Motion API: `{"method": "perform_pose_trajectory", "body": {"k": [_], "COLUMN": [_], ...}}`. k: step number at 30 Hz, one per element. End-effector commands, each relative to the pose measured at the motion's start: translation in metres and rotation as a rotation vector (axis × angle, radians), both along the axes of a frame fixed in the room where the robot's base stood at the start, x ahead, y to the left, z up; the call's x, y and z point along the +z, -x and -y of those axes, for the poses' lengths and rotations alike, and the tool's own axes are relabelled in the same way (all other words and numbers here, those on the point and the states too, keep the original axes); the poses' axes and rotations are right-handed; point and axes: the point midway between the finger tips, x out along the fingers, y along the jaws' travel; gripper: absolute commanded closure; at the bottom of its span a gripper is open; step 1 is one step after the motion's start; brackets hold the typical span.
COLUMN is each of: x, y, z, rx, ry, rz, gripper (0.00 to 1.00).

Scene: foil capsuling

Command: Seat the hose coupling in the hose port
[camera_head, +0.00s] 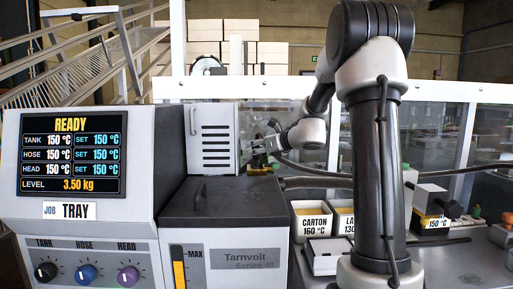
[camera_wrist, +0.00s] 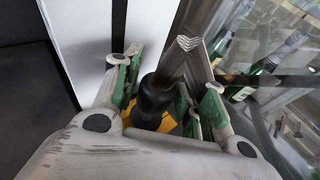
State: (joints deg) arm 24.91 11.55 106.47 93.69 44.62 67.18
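The black hose coupling (camera_wrist: 155,95) is between the green-padded fingers of my gripper (camera_wrist: 162,92) in the wrist view, with both fingers close against its sides. A ribbed grey hose or sleeve (camera_wrist: 182,58) runs on from it. In the head view my gripper (camera_head: 268,143) is beside the white louvred housing of the melter, above the back right of its dark lid. A small dark and yellow part (camera_head: 260,163) shows just below it. Yellow also shows around the coupling's lower end in the wrist view. The hose port cannot be made out, so I cannot tell whether the coupling is in it.
The Tarnvolt melter (camera_head: 238,250) and its READY display panel (camera_head: 73,153) fill the left. White CARTON (camera_head: 313,226) and second labelled bins stand right of it, partly behind my arm. A dark hose (camera_head: 315,183) runs right from the melter. Glass panels with bottles stand behind.

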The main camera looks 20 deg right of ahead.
Motion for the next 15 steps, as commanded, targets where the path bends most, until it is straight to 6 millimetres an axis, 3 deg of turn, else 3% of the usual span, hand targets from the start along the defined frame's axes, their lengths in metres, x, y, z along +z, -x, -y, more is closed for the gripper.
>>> {"method": "perform_pose_trajectory", "body": {"k": [11,15], "x": [0.000,0.004], "y": [0.001,0.013], "z": [0.000,0.006], "rx": [0.000,-0.001], "ry": [0.000,0.000], "rz": [-0.001,0.000], "gripper": [0.43,0.43]}}
